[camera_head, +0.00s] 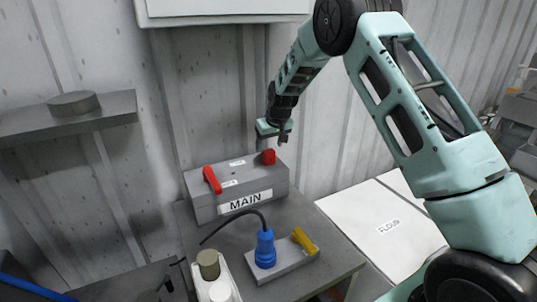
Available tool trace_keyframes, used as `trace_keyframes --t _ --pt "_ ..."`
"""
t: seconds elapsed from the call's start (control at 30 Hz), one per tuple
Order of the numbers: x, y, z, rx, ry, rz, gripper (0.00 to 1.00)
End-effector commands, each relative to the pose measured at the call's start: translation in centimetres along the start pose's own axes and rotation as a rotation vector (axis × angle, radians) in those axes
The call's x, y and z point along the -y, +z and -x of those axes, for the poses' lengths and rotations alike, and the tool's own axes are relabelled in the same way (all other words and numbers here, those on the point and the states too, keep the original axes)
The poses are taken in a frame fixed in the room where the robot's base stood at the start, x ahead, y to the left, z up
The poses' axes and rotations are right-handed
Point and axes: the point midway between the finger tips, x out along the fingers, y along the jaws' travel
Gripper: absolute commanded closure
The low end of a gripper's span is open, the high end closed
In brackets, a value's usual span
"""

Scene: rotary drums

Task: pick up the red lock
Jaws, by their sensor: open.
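A small red block-like piece (268,157), which looks like the red lock, sits on top of the grey box labelled MAIN (206,206), near its right end. A longer red handle (212,180) leans on the same box at its left side. My gripper (282,139) is open and hangs just above and slightly right of the small red piece, apart from it as far as I can tell. The gap between its fingers is too small to make out. The lower side of the red piece is hard to see.
A blue plug (265,250) with a black cable and a yellow handle (304,241) are on a small grey base in front of the box. A white holder (222,284) stands front left. A shelf (70,120) juts out at left.

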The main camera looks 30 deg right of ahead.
Motion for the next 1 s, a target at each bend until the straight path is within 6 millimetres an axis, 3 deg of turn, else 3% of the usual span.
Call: trace_keyframes --t 0.23,0.6,0.87,0.9,1.0 --pt "0.0 0.1 -1.3 0.003 -0.001 -0.001 0.35" --pt "0.0 0.6 -5.5 0.000 -0.001 0.000 0.35" --pt "0.0 0.6 -5.9 -0.001 -0.001 0.000 0.35" --pt "0.0 0.6 -5.9 -0.001 -0.001 0.000 0.37" --pt "0.0 0.6 -5.9 -0.001 -0.001 0.000 0.65"
